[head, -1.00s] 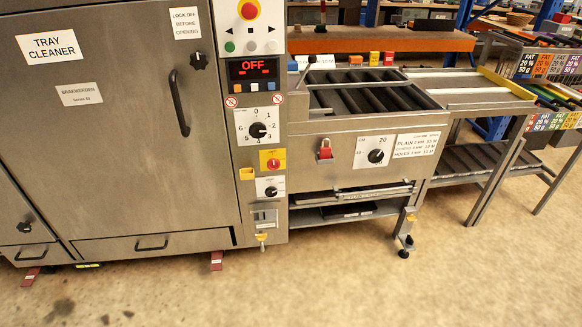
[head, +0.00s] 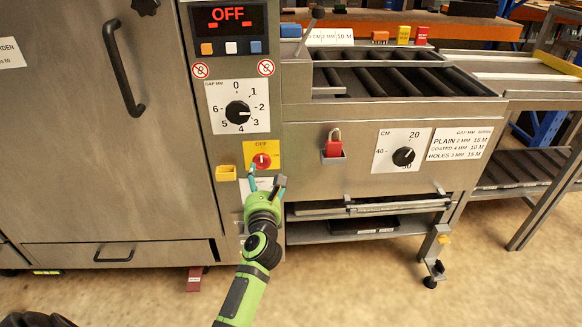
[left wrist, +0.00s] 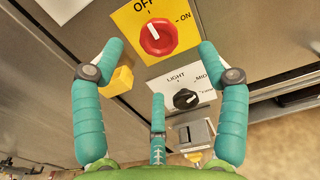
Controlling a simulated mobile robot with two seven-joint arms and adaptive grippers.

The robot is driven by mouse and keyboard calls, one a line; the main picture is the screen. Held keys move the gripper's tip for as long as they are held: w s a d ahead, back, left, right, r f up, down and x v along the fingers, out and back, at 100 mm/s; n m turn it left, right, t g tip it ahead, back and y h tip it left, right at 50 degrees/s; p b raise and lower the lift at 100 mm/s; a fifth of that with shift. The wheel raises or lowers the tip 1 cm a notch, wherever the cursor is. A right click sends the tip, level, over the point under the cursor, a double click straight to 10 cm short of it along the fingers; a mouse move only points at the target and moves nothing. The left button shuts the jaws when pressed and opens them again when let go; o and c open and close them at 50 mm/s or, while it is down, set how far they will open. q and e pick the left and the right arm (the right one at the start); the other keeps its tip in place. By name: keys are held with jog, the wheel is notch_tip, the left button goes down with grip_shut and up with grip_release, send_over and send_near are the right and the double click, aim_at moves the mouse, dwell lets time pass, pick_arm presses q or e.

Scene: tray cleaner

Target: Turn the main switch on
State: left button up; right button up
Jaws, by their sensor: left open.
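The main switch is a red round knob (head: 262,161) on a yellow plate (head: 275,146) on the machine's control column. In the left wrist view the red knob (left wrist: 157,37) shows a white mark, with OFF above and ON to the right; the mark points up toward OFF. The display (head: 228,18) reads OFF in red. My left gripper (head: 266,181) is just below and in front of the switch, apart from it. In the left wrist view its teal fingers (left wrist: 158,75) are spread open and empty. My right gripper is not in view.
Below the switch is a black knob (left wrist: 185,98) on a LIGHT plate. A yellow block (head: 227,173) sticks out to its left. The gap dial (head: 238,112) is above. A red padlock (head: 333,147) hangs to the right.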

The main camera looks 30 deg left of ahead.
aim_at(261, 162)
pick_arm(q)
jog(key=b+x, duration=0.1)
jog(key=x, duration=0.5)
jog(key=shift+w+a+r, duration=0.1)
jog(key=shift+w+a, duration=0.05)
jog(key=shift+a, duration=0.15)
